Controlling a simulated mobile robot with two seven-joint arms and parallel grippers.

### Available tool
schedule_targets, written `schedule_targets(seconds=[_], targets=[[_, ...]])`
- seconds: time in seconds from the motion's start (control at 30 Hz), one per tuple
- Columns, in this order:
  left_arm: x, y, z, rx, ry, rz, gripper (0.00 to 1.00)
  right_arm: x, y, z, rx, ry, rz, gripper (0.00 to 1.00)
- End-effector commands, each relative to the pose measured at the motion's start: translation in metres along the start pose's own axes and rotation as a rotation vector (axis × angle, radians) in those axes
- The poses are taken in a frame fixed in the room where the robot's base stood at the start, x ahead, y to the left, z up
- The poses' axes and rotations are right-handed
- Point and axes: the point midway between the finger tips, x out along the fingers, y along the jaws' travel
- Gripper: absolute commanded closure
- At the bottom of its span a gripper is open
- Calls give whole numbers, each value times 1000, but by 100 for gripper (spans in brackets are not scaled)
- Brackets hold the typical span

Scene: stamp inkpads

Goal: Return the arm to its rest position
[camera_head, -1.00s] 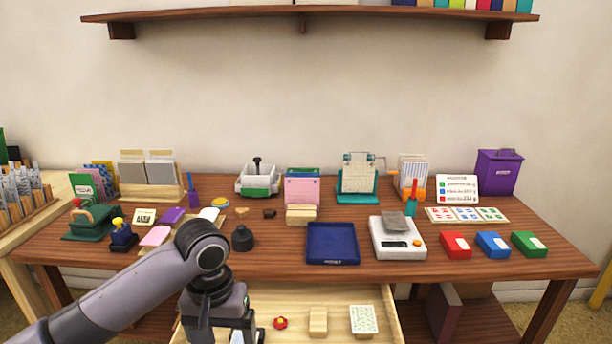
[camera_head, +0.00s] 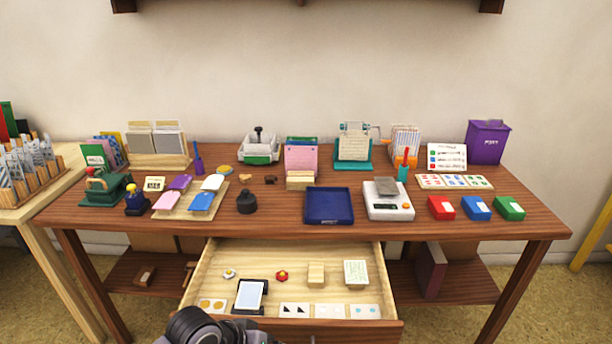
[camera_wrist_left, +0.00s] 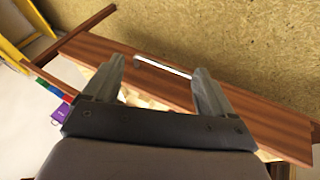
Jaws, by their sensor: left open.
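My left arm shows only at the bottom edge of the head view, in front of the open drawer (camera_head: 212,268); its gripper is out of that view. In the left wrist view my left gripper (camera_wrist_left: 160,85) has its two fingers spread apart with nothing between them. Beyond the fingers lies the drawer front with its pale metal handle (camera_wrist_left: 162,67), and the floor (camera_wrist_left: 215,30). My right gripper is not seen.
The wooden table (camera_head: 290,228) holds a blue tray (camera_head: 329,205), a white scale (camera_head: 388,201) and red, blue and green inkpads (camera_head: 476,208). The open drawer juts forward, holding a dark-framed pad (camera_head: 250,295) and several small items.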

Motion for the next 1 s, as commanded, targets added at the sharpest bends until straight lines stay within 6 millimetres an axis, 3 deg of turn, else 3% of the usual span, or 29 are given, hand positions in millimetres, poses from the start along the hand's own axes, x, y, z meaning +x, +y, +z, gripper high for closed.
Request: schedule_targets(seconds=[0.17,0.37,0.7,1.0], targets=[[2,-9,26,3,147,26,14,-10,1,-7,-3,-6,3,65],[-8,-34,58,33,312,-30,14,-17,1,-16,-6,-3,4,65],[-57,-86,126,169,492,-253,14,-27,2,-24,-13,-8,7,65],[-78,-100,149,246,526,-340,14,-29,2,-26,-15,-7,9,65]])
